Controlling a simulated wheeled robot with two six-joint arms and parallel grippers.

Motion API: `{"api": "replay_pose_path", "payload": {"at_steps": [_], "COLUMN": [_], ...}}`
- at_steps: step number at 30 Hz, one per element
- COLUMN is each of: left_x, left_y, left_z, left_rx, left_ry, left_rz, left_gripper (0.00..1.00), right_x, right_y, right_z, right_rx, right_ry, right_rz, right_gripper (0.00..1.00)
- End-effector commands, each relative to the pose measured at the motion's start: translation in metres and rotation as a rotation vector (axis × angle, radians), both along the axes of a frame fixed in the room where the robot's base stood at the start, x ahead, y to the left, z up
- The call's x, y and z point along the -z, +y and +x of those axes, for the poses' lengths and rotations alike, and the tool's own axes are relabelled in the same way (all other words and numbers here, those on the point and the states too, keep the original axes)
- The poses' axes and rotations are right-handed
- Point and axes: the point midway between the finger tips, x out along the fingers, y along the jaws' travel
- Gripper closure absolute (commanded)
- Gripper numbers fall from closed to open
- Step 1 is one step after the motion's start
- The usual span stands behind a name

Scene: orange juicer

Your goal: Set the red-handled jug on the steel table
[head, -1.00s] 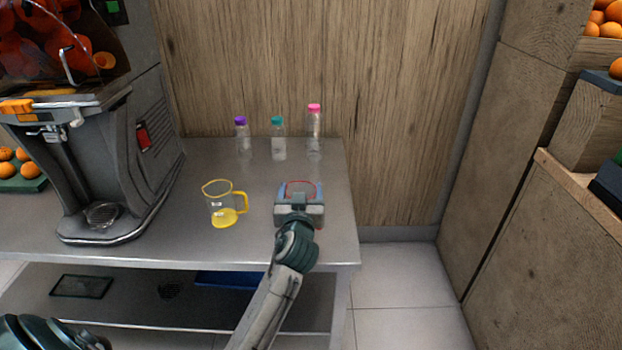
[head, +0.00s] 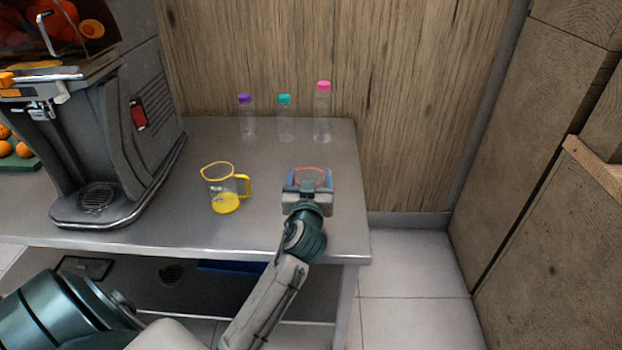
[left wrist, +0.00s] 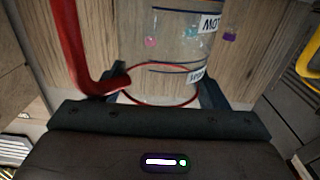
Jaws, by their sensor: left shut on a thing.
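The red-handled jug is clear; its red rim (head: 313,177) shows in the head view just beyond my left gripper (head: 309,188). In the left wrist view the jug's clear body (left wrist: 165,45) sits between the dark fingers (left wrist: 145,103), with the red handle (left wrist: 72,45) at the left. My left gripper is shut on the jug. Both are over the right part of the steel table (head: 250,235). My gripper hides the jug's lower part in the head view, so I cannot tell if its base touches the table. My right gripper is not in view.
A yellow-handled jug (head: 224,190) stands to the left of my gripper. Several bottles, including a pink-capped one (head: 322,115), stand at the back. The juicer (head: 120,130) is at the left. Bare tabletop lies between the jugs and bottles. The table's right edge is close to my gripper.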

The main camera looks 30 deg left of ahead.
Motion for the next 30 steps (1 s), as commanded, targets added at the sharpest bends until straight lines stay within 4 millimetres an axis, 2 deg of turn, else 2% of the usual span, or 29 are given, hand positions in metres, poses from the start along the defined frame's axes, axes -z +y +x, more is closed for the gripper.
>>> {"api": "replay_pose_path", "payload": {"at_steps": [2,3,6,18,22,30], "left_x": [0.002,0.002,0.002,0.0,0.002,0.002], "left_y": [0.0,0.0,0.0,-0.001,-0.013,-0.044], "left_z": [0.0,0.0,0.0,-0.002,-0.021,-0.073], "left_rx": [0.0,0.0,0.0,0.001,0.001,0.0], "left_ry": [-0.001,0.0,0.0,0.0,0.002,0.001], "left_rz": [0.001,0.0,0.0,-0.001,-0.005,-0.006], "left_gripper": [0.77,0.28,0.1,0.1,0.1,0.1], "right_x": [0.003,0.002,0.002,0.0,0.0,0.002], "right_y": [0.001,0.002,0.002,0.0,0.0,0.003], "right_z": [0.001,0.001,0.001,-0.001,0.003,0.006], "right_rx": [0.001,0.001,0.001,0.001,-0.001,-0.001], "right_ry": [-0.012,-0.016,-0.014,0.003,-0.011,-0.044], "right_rz": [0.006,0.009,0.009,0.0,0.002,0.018], "right_gripper": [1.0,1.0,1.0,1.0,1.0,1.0]}}
